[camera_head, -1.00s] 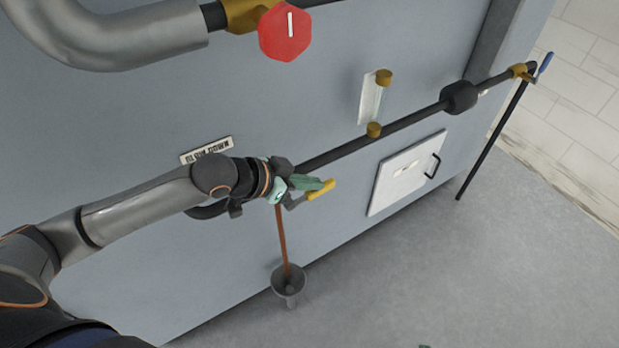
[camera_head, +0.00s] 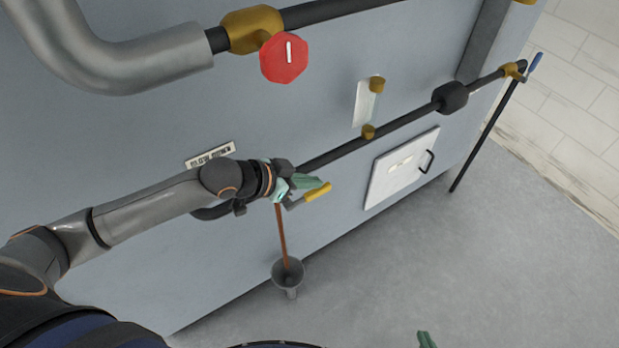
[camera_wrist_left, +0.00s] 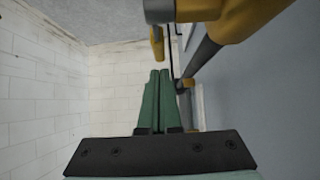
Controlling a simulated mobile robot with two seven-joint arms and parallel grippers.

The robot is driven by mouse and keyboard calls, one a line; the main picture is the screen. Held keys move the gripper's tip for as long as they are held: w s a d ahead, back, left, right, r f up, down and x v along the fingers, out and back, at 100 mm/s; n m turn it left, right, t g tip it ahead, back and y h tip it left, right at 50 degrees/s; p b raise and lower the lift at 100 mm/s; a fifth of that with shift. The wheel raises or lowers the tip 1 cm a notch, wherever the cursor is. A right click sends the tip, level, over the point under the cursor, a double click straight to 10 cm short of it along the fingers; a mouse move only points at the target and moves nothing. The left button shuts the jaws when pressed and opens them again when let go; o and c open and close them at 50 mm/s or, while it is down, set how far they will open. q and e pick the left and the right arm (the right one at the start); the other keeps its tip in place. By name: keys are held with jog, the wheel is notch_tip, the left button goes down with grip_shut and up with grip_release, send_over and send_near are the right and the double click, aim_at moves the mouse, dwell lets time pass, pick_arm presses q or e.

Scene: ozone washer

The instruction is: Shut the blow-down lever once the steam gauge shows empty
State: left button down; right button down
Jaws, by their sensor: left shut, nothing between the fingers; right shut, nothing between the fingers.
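The blow-down lever with a yellow grip (camera_head: 317,191) sticks out at the end of the dark pipe, above a copper drain pipe (camera_head: 282,235). My left gripper (camera_head: 312,182) is shut and empty, close beside the lever; contact cannot be told. In the left wrist view its green fingers (camera_wrist_left: 158,75) lie together, with the yellow grip (camera_wrist_left: 157,42) just beyond their tips. A clear sight tube (camera_head: 365,104) with brass ends is on the grey panel; its level cannot be read, and no dial gauge is identifiable. My right gripper (camera_head: 426,340) shows only a green tip at the bottom edge.
A red octagonal knob (camera_head: 284,58) sits on the upper pipe. A white hatch (camera_head: 392,180) with a black handle is right of the lever. A blue-handled valve (camera_head: 535,65) is at far right. A grey funnel (camera_head: 288,273) stands below. The floor at right is clear.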

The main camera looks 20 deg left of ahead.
pick_arm(q)
jog(key=s+a+r+p, duration=0.1)
jog(key=s+a+r, duration=0.3)
jog(key=r, duration=0.5)
jog(key=shift+s+a+r, duration=0.15)
jog(key=shift+s, duration=0.55)
notch_tip(320, 180, down, 12)
jog(key=s+d+n+t, duration=0.2)
jog(key=d+n, duration=0.1)
jog(key=s+f+n+g+y, duration=0.1)
jog(key=s+f+y, duration=0.3)
jog(key=s+f, duration=0.7)
notch_tip(320, 180, down, 2)
jog(key=shift+s+a+f+n, duration=0.1)
jog(key=shift+s+a+n, duration=0.1)
jog(key=shift+n, duration=0.6)
